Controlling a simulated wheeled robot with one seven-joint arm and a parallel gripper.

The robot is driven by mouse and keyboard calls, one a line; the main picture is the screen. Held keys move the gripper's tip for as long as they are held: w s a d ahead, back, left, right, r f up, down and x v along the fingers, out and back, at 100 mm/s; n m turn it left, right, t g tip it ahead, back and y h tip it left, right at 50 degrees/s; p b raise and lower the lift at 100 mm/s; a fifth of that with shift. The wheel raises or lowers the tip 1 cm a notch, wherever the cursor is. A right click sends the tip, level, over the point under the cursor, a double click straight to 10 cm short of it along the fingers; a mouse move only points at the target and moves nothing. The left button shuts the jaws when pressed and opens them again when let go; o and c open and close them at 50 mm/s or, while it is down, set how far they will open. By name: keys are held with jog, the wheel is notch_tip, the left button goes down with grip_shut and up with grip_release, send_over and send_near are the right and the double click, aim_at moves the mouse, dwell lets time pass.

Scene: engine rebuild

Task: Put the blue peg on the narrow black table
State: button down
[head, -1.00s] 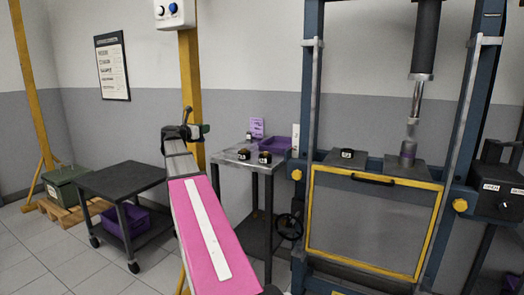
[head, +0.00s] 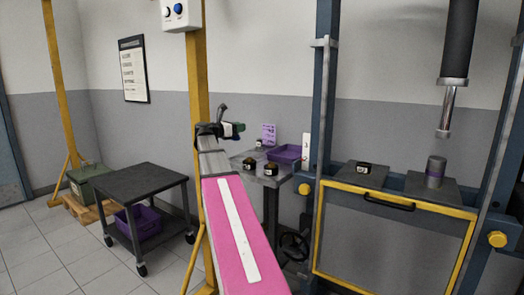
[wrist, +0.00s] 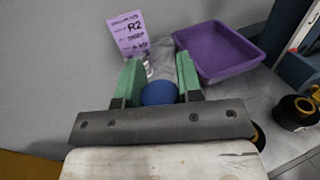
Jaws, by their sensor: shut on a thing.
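My gripper (head: 236,129) is raised in front of the wall, above the small grey-topped table. In the wrist view my gripper (wrist: 160,82) has its green fingers closed on both sides of the blue peg (wrist: 160,93). Only the peg's rounded blue end shows between the fingers; the rest is hidden. In the head view the peg cannot be told apart from the fingers. A black table (head: 140,178) on wheels, with a bare top and a lower shelf, stands at the left, apart from my gripper.
The grey-topped table (head: 243,160) holds several black-and-gold parts and a purple bin (head: 285,152); a purple card (wrist: 128,33) stands behind. Another purple bin (head: 143,222) sits on the black table's lower shelf. A yellow post (head: 197,80) rises beside my arm. A press (head: 395,235) stands right.

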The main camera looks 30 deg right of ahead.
jog(key=shift+w+d+f, duration=0.65)
jog(key=shift+d+f, duration=0.8)
jog(key=shift+f, duration=0.2)
jog(key=shift+w+d+f, duration=0.7)
jog(key=shift+d+f, duration=0.75)
jog(key=shift+f, duration=0.15)
jog(key=shift+w+d+f, duration=0.65)
jog(key=shift+d+f, duration=0.8)
jog(key=shift+f, duration=0.2)
jog(key=shift+f, duration=0.1)
jog(key=c, duration=0.8)
grip_release()
jog(key=a, duration=0.8)
jog(key=s+a, duration=0.1)
jog(key=a, duration=0.3)
